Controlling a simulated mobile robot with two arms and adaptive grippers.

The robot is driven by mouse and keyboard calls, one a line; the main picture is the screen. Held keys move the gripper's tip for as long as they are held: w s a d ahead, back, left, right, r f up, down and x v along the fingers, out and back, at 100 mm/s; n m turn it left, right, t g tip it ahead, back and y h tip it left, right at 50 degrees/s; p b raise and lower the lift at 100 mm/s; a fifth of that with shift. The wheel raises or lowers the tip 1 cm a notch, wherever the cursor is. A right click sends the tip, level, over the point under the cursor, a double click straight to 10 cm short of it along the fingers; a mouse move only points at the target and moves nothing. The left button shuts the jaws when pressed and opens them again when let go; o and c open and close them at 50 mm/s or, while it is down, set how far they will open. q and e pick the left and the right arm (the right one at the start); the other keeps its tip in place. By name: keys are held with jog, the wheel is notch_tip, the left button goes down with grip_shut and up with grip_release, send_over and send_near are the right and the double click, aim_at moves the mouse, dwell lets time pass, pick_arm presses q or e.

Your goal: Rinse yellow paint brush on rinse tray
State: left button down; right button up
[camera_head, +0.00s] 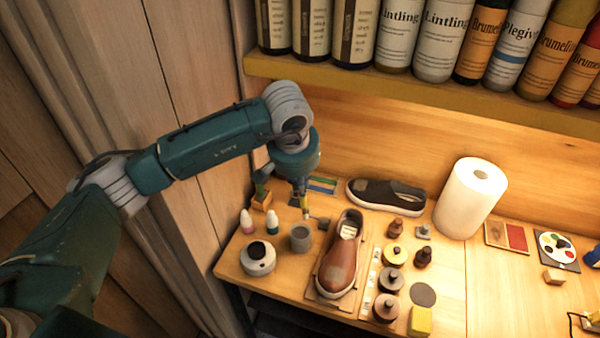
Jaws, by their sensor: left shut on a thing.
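My left gripper (300,190) points down over the back left of the table. It is shut on the yellow paint brush (305,202), a small yellow piece just below the fingers. The brush tip is too small to tell whether it touches anything. A grey cup (301,238) stands just in front of the brush, and a small dark grey piece (323,223) lies to its right. I cannot tell for sure which thing is the rinse tray. My right gripper is not in view.
A brown sneaker (340,255) stands on a board right of the cup, with a black shoe (385,194) behind. Two small bottles (272,222), a round white device (258,259), several jars (391,280) and a paper roll (470,197) crowd the table (452,285). A bottle shelf (400,88) overhangs the back.

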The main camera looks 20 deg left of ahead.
aim_at(301, 202)
pick_arm(q)
notch_tip(301, 202, down, 5)
jog(key=shift+r+b, duration=0.2)
jog(key=shift+b, duration=0.55)
jog(key=shift+f, duration=0.6)
jog(key=shift+f+b, duration=0.35)
jog(key=shift+b, duration=0.15)
jog(key=shift+f+b, duration=0.5)
jog(key=shift+b, duration=0.05)
dwell(0.9)
jog(key=shift+s+f+b, duration=0.1)
jog(key=shift+b, duration=0.3)
dwell(1.1)
